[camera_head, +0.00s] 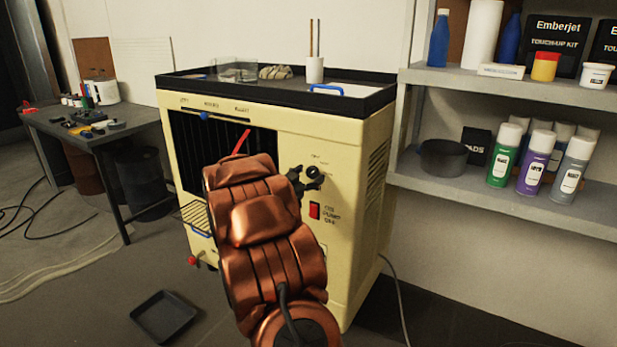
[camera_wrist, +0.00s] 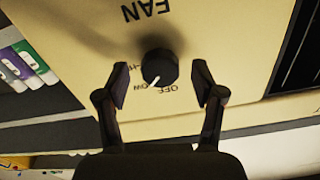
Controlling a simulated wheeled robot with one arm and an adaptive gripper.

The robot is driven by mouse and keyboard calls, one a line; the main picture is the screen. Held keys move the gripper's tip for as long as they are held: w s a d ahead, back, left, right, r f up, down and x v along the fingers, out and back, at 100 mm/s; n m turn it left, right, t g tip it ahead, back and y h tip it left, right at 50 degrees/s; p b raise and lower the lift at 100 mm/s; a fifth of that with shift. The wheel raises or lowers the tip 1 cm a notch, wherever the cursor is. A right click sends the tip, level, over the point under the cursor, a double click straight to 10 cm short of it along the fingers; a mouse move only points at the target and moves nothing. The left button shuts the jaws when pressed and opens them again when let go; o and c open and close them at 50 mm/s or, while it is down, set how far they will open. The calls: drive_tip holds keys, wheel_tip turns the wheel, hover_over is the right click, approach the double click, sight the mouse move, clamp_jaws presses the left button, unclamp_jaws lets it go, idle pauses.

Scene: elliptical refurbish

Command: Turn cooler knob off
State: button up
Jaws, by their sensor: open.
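The cooler (camera_head: 345,160) is a cream, boxy unit with a black top tray. Its black round fan knob (camera_wrist: 160,66) sits on the panel, with FAN lettering and HI, LOW and OFF labels appearing upside down in the wrist view. The knob's white mark points between LOW and OFF, nearer LOW. My gripper (camera_wrist: 160,77) is open, one finger on each side of the knob, with visible gaps to it. In the head view my gripper (camera_head: 307,179) is at the knob, partly hidden behind my copper-coloured arm.
A red switch (camera_head: 314,211) is below the knob. A shelf (camera_head: 500,197) with spray cans stands to the right. A workbench (camera_head: 95,136) with small items is at left. A black tray (camera_head: 164,316) lies on the floor. A cable (camera_head: 398,290) runs beside the cooler.

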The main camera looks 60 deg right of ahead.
drive_tip(key=c, duration=1.1)
drive_tip(key=shift+c, duration=0.2)
drive_tip(key=shift+r+n+p, duration=0.2)
drive_tip(key=shift+n+p, duration=0.2)
drive_tip(key=shift+p, duration=0.75)
drive_tip(key=shift+r+n+p, duration=0.15)
drive_tip(key=shift+n+p, duration=0.25)
drive_tip(key=shift+p, duration=0.8)
drive_tip(key=n+p, duration=0.2)
drive_tip(key=p, duration=0.3)
drive_tip(key=n+p, duration=0.4)
drive_tip(key=p, duration=0.3)
drive_tip(key=shift+f+n+p, duration=0.2)
drive_tip(key=shift+n+p, duration=0.3)
drive_tip(key=shift+p, duration=0.25)
drive_tip(key=shift+f+n+p, duration=0.1)
drive_tip(key=shift+n+p, duration=0.2)
